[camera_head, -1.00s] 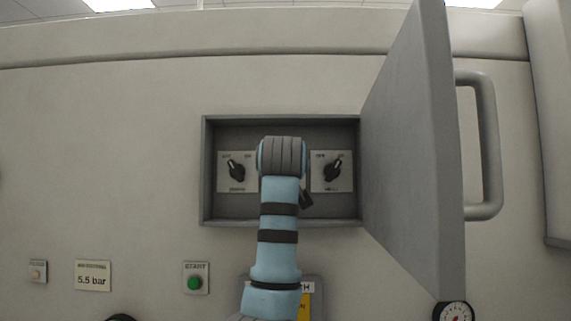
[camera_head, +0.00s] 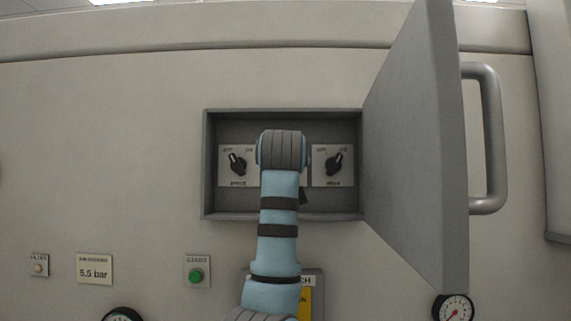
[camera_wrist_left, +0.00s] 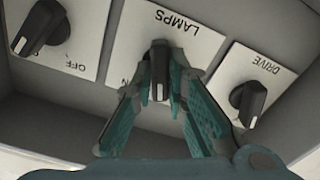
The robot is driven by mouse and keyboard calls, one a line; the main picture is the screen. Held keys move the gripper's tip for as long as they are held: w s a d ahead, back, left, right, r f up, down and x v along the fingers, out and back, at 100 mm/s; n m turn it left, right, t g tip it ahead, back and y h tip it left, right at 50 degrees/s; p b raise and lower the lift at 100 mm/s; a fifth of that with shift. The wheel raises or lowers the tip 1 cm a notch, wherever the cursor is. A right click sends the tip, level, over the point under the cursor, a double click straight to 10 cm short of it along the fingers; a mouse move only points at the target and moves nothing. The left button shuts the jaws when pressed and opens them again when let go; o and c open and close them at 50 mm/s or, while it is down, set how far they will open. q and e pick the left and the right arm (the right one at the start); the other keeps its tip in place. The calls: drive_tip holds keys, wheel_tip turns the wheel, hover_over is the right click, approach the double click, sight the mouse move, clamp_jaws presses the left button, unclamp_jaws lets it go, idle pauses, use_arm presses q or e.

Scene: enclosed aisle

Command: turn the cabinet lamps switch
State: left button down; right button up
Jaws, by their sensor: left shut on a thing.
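The lamps switch is a black knob (camera_wrist_left: 159,62) on a white plate lettered LAMPS (camera_wrist_left: 182,42), upside down in the left wrist view. My left gripper (camera_wrist_left: 160,78) is shut on this knob, one teal finger on each side. The knob stands roughly upright in that picture, a pale mark at its lower end. In the head view my left arm covers the lamps switch and the gripper fingers. The open grey cabinet box (camera_head: 208,165) surrounds the switches. My right gripper is not in view.
The drive switch (camera_head: 238,163) is left of my arm, another black switch (camera_head: 334,163) right of it. Both are close to my fingers. The open cabinet door (camera_head: 415,150) with its handle (camera_head: 490,140) stands out at the right. A green button (camera_head: 196,276) is below left.

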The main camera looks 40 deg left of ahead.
use_arm(q)
drive_tip(key=m, duration=0.5)
drive_tip(key=m+p, duration=0.1)
drive_tip(key=m, duration=0.4)
drive_tip(key=shift+w+f, duration=0.15)
drive_tip(key=shift+f, duration=0.05)
drive_tip(key=shift+m, duration=0.3)
drive_tip(key=c, duration=1.7)
unclamp_jaws()
drive_tip(key=shift+d, duration=0.1)
drive_tip(key=shift+o, duration=0.5)
drive_tip(key=shift+r, duration=0.1)
drive_tip(key=v, duration=1.2)
